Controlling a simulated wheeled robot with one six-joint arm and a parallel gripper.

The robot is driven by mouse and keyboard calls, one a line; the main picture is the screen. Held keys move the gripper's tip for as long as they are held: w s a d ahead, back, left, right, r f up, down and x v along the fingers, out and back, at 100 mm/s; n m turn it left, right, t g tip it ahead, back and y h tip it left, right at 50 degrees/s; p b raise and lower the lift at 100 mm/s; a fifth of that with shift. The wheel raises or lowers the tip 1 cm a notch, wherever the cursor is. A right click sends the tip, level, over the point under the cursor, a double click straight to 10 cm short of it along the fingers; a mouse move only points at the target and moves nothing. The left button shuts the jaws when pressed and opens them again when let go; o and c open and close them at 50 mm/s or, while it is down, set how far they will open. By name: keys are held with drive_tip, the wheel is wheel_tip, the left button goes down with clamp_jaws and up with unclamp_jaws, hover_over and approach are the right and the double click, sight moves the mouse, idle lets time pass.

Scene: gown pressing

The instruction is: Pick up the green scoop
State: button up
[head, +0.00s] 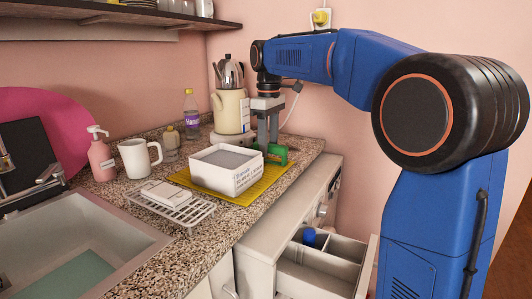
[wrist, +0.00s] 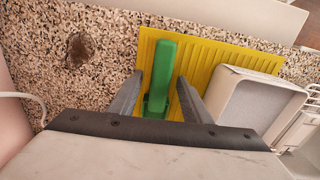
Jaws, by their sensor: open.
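The green scoop (head: 276,155) lies on the yellow ribbed mat (head: 246,196), just right of a white box. In the wrist view the green scoop (wrist: 159,75) lies lengthwise, its lower end between my two fingers. My gripper (head: 268,142) points down over the scoop. In the wrist view my gripper (wrist: 158,88) is open, with a finger on each side of the scoop and a visible gap to each. I cannot tell how far the fingertips are above the mat. Part of the scoop is hidden behind a finger in the head view.
The white box (head: 226,170) stands close to my fingers on the mat. A kettle (head: 230,110) stands behind, near a purple-labelled bottle (head: 191,115). A white mug (head: 138,158) and a wire rack (head: 174,205) are further left. An open drawer (head: 318,268) is below the counter edge.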

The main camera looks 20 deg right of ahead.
drive_tip(key=shift+f, duration=0.2)
clamp_jaws()
wheel_tip(320, 180, up, 10)
idle(0.6)
drive_tip(key=c, duration=0.8)
unclamp_jaws()
clamp_jaws()
